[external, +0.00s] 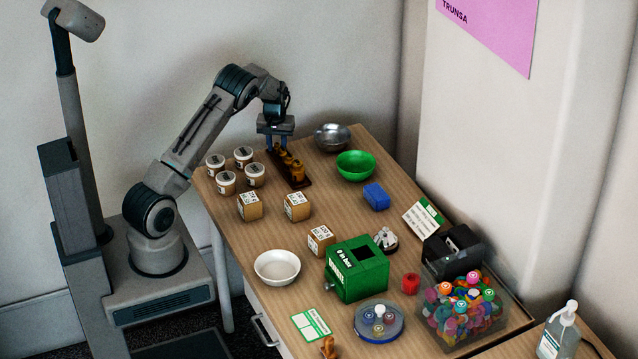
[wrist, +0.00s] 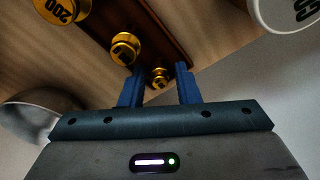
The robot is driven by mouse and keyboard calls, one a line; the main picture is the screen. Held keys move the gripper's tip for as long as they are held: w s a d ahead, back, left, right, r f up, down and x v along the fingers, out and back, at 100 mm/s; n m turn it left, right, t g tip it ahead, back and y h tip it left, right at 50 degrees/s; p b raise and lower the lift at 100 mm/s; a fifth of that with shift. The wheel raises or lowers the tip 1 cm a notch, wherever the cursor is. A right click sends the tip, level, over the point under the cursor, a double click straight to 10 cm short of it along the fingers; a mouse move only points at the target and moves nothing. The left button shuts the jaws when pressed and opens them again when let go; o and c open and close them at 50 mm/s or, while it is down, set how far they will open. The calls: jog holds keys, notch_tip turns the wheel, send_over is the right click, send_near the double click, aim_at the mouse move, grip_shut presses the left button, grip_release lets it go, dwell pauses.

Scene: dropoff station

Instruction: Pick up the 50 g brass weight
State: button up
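A dark wooden block (external: 304,183) on the table holds a row of brass weights with knobs. In the wrist view the large weight at the left reads 200 (wrist: 62,10); a middle-sized weight (wrist: 125,48) and the smallest weight (wrist: 159,78) have labels too small to read. The smallest, likely the 50 g brass weight, is at the block's end nearest my gripper (wrist: 160,68). My blue fingers are open, one on each side of it, with a gap visible. In the external view my gripper (external: 278,146) points down over the block's far end and partly hides this weight.
Several white-lidded jars (external: 243,156) stand left of the block. A metal bowl (external: 333,137) and a green bowl (external: 355,165) stand close on its right. Cardboard boxes (external: 250,206), a white bowl (external: 277,268) and a green bin (external: 357,269) are nearer the front.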

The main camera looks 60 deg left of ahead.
grip_shut()
jog(key=shift+r, duration=0.1)
